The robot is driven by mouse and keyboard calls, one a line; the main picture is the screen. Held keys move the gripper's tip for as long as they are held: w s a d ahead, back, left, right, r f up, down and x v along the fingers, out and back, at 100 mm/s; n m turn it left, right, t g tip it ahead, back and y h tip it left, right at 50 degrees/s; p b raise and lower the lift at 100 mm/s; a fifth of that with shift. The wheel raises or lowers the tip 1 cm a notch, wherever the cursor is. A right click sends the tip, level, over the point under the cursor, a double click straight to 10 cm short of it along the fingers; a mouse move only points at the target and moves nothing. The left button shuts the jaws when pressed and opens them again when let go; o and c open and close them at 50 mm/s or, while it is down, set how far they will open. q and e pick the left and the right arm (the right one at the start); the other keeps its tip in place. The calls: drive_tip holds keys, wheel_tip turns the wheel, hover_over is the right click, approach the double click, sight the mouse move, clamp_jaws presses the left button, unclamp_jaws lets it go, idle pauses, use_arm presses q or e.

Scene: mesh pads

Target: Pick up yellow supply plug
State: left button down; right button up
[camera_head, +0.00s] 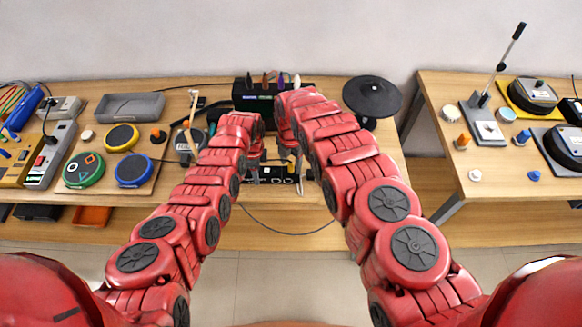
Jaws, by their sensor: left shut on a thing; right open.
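My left gripper (254,172) is over the left end of a black panel (272,180) with small light knobs or sockets, near the front edge of the left table. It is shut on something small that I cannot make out. My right gripper (301,176) is open at the right end of the same panel, with its fingers pointing down. I cannot clearly see a yellow supply plug; the grippers and forearms cover much of this area.
The left table (330,215) also holds a black box with tools (262,95), a black round pad (372,96), a grey tray (129,106) and coloured round pads (84,170). A dark cable (285,232) hangs over the front edge. A gap separates the right table (500,185).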

drive_tip(key=shift+f, duration=0.7)
drive_tip(key=shift+c, duration=0.2)
clamp_jaws()
